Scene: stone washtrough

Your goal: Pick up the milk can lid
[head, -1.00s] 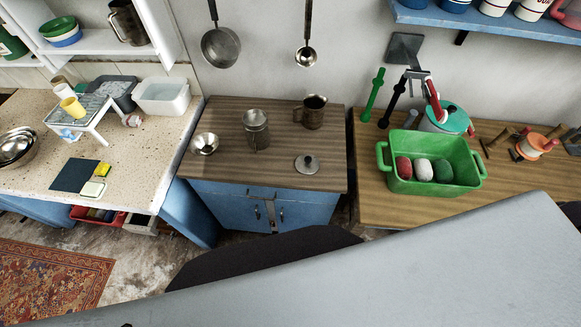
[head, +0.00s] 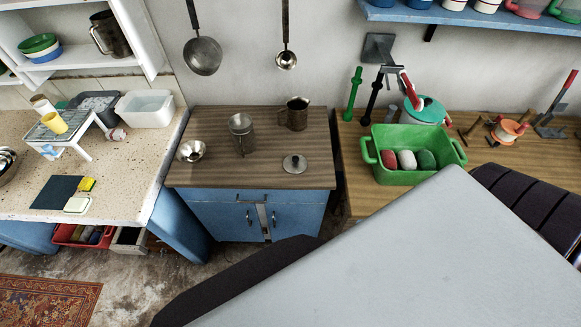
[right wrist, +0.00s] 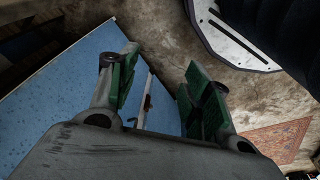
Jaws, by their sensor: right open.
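The milk can lid (head: 294,163), a small round grey metal lid with a knob, lies flat near the front right of the wooden top of the blue cabinet. The metal milk can (head: 241,134) stands behind it to the left. My right gripper (right wrist: 158,80) shows only in the right wrist view. Its green-padded fingers are apart with nothing between them. Beyond them are a blue cabinet surface (right wrist: 60,100) and the floor, and the lid does not show there. My left gripper is in neither view.
On the same wooden top (head: 222,175) are a metal funnel-like piece (head: 191,151) and a metal mug (head: 296,114). A green basin (head: 417,172) with several rolled items stands on the right counter. A ladle (head: 286,59) and a pan (head: 203,55) hang above.

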